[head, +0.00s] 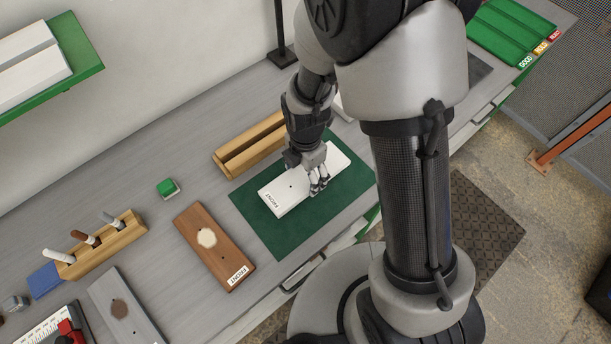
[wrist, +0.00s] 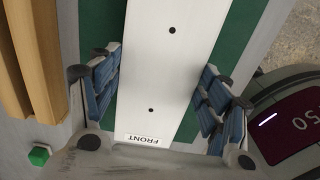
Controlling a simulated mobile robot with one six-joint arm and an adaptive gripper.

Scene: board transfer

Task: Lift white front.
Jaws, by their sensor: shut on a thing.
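The white front (head: 280,198) is a flat white board with small dark holes and a FRONT label at its near left end. It lies level on or just above the dark green mat (head: 300,230); I cannot tell whether there is a gap. My gripper (head: 318,180) is over the board's right part, pointing down and shut across its width. In the wrist view, the white front (wrist: 165,75) runs between the two blue-padded fingers of my gripper (wrist: 160,95), with its FRONT label towards my palm. The finger contact on the far side is hidden in the head view.
A brown front (head: 190,225) lies left of the mat, and a grey one (head: 137,322) beyond it. A grooved wooden rack (head: 235,168) stands close behind the mat. A small green block (head: 168,188) and a wooden holder with pegs (head: 120,236) are further left. Green trays (head: 508,30) are far right.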

